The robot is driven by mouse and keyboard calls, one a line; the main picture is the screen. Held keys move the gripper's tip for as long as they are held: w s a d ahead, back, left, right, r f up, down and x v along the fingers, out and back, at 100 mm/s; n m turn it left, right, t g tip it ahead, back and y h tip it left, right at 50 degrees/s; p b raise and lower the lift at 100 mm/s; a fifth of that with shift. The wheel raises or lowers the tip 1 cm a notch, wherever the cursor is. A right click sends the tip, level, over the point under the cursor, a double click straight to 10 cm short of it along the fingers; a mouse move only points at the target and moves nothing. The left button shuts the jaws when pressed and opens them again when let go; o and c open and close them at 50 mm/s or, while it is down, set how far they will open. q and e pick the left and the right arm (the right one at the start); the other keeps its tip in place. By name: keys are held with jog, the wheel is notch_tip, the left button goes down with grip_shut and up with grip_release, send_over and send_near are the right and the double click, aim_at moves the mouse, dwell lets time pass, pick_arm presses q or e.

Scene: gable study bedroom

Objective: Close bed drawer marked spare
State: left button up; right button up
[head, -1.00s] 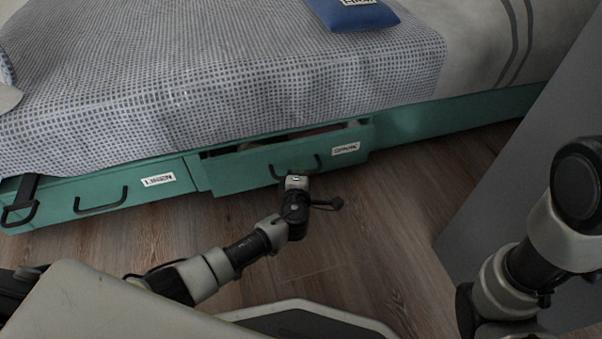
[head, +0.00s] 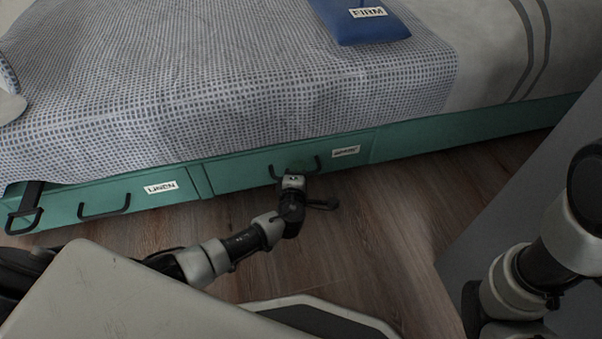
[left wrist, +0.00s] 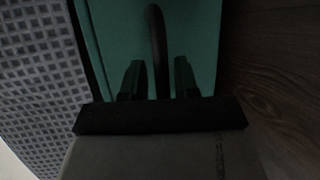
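The bed drawer marked spare (head: 236,174) is a teal front in the bed's side, with a white label (head: 346,152) at its right end. It looks flush with the bed frame, and no gap shows above it. Its dark bar handle (head: 318,162) is at my left gripper (head: 294,176). In the left wrist view the handle (left wrist: 157,45) runs between the two fingers of the left gripper (left wrist: 159,80), with a gap on each side, so the gripper is open around it. My right arm shows at the right, but its gripper is out of view.
The drawer marked linen (head: 140,196) is to the left, with its own handle (head: 104,204). A blue cushion marked firm (head: 360,22) lies on the checked bed cover (head: 220,80). A grey panel (head: 480,215) stands at the right. Wooden floor (head: 375,225) is clear before the bed.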

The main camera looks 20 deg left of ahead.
pick_arm(q)
jog(key=shift+o, duration=0.5)
jog(key=shift+d, duration=0.1)
jog(key=shift+s, duration=0.15)
jog(key=shift+s+d+r+p, duration=0.1)
jog(key=shift+s+p, duration=0.15)
jog(key=shift+p, duration=0.1)
jog(key=p+v, duration=0.6)
jog(key=v, duration=0.4)
